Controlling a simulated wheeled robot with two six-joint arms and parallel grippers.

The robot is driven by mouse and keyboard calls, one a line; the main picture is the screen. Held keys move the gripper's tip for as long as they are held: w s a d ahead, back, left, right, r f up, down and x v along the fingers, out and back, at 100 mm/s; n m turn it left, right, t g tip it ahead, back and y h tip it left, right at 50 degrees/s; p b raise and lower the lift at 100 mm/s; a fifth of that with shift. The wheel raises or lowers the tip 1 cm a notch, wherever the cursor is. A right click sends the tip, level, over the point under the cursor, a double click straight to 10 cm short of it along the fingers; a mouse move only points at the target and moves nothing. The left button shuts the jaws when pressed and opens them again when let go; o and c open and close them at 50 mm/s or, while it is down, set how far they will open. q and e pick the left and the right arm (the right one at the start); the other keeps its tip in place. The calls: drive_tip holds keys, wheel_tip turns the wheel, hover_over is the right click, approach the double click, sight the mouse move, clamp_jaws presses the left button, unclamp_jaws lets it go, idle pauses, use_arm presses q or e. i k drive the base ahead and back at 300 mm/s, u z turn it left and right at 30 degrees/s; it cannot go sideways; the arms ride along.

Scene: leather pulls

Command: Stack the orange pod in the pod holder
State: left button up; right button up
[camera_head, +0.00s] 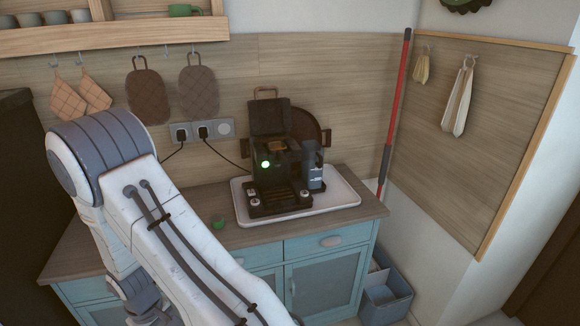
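I cannot make out an orange pod for certain. A small brown-orange patch (277,146) shows in the upper part of the dark coffee machine (268,172), whose lid stands raised. A grey upright piece (313,172) stands at the machine's right side; I cannot tell whether it is the pod holder. A small green pod-like item (218,222) lies on the counter left of the tray. My white and blue-grey arm fills the lower left and hides part of the counter. Neither gripper's fingers show.
The machine stands on a white tray (350,192) on the wooden counter (205,205), with a round brown board behind it. Blue cabinets (325,270) are below. A blue bin (385,296) and a red pole (394,115) are at the right. Oven mitts hang on the wall.

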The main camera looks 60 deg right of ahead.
sight(277, 151)
drive_tip(key=z, duration=1.4)
